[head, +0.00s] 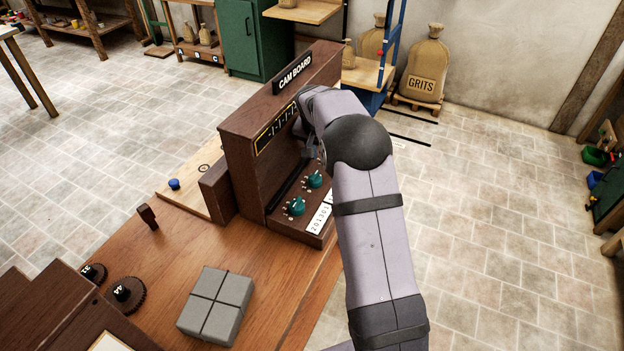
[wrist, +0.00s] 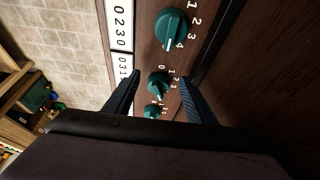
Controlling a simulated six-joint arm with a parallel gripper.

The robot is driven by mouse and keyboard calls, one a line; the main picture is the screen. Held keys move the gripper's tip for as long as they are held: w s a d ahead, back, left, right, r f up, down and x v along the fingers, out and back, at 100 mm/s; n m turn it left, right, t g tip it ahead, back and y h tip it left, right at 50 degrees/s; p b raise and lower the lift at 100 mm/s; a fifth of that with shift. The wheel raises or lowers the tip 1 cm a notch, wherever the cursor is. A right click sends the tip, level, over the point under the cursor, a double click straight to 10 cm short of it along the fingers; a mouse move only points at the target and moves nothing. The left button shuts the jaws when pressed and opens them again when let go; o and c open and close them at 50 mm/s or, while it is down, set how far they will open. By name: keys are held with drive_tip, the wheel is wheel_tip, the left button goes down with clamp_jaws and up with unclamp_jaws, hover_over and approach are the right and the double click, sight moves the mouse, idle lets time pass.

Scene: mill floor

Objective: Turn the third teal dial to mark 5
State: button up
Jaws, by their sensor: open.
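The cam board (head: 246,125) is a brown wooden case with a sloped panel of teal dials. In the head view a near dial (head: 296,206) and a farther dial (head: 315,179) show; my arm hides the panel beyond them. In the wrist view a large dial (wrist: 171,32), a middle dial (wrist: 158,85) and a lower dial (wrist: 152,111) stand in a row. My gripper (wrist: 146,75) is open, its dark fingers on either side of the middle dial. I cannot tell whether they touch it, or which dial is third. The large dial's white pointer is near 4.
Number cards (wrist: 122,25) run along the panel edge. A dark bar (head: 290,178) lies along the panel behind the dials. A grey block (head: 216,305) and dark gears (head: 124,294) sit on the wooden table (head: 262,262). Open floor lies right of the arm.

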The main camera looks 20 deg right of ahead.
sight(313, 182)
drive_tip(key=s+a+b, duration=0.3)
drive_tip(key=s+a, duration=0.3)
drive_tip(key=s, duration=0.1)
drive_tip(key=shift+s+a, duration=0.1)
drive_tip(key=shift+a, duration=0.3)
